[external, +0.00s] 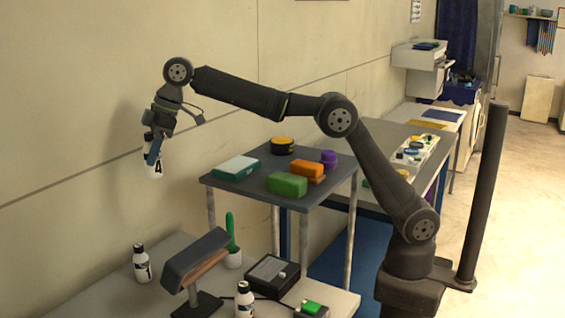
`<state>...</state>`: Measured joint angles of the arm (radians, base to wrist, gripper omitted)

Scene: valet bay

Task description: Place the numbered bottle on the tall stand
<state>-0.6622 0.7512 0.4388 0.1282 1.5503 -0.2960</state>
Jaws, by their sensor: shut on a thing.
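My gripper (156,148) is shut on a white bottle (153,170) marked with a black 4. It holds the bottle roughly upright, high in the air at the left, in front of the wall and clear of any surface. The jaws and dark fingers cover part of the bottle's middle. A tall, grey-topped stand (302,205) on metal legs is right of and below the gripper. Another white bottle (142,263) marked 1 stands on the low light table. A further white bottle (244,300) stands at the table's front, its marking hard to read.
On the stand are a teal-and-white box (236,167), a green block (287,184), an orange block (307,168), a purple item (329,158) and a yellow-black round item (282,146).

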